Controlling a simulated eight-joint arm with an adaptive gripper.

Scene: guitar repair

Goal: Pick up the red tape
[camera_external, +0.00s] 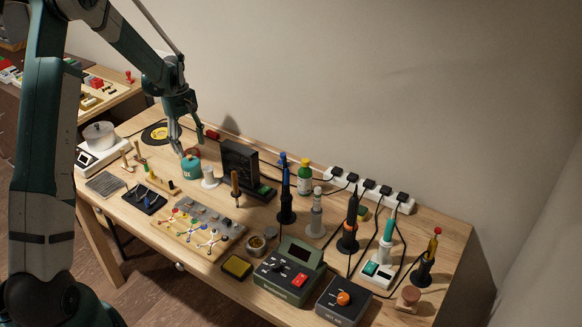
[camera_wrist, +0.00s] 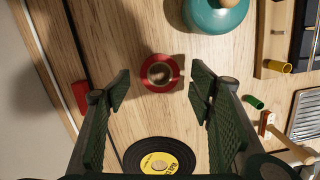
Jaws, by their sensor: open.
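The red tape (camera_wrist: 160,89) is a small red ring lying flat on the wooden table in the wrist view. It sits between and a little beyond the tips of my open gripper (camera_wrist: 160,88), with a clear gap on both sides. In the external view the red tape (camera_external: 193,151) shows just behind the teal pot, partly hidden. My gripper (camera_external: 186,146) points down close above that area with nothing held. The wrist view does not show its exact height above the tape.
A teal round pot (camera_wrist: 216,14) stands close to the tape. A black disc with a yellow label (camera_wrist: 160,160) lies on the other side. A small red object (camera_wrist: 80,96) lies left by a dark cable. Soldering tools (camera_external: 286,205) crowd the table's right half.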

